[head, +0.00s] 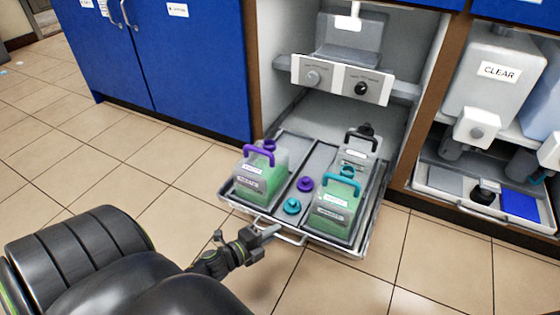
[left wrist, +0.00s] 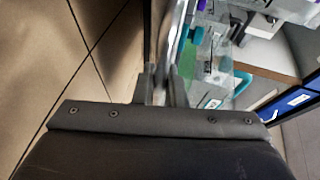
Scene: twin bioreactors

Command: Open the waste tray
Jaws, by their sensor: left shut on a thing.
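The waste tray (head: 363,245) is a grey, shallow tray that sticks out of the lower cabinet bay, low over the floor. Its light metal bar handle (head: 294,239) runs along the front edge. My left gripper (head: 272,231) is shut on the handle near its left end. In the left wrist view the gripper's fingers (left wrist: 161,85) close around the handle, a pale bar (left wrist: 179,38) running away upward. On the tray stand a green-filled bottle with a purple handle (head: 262,175), one with a teal handle (head: 336,212) and a clear one with a black handle (head: 358,153). My right gripper is not in view.
Loose purple (head: 305,184) and teal (head: 292,206) caps lie mid-tray. A control panel (head: 341,80) hangs above. At right, another bay holds a container marked CLEAR (head: 492,80) over a second tray (head: 470,205). Blue cabinets (head: 190,70) stand left. The tiled floor in front is clear.

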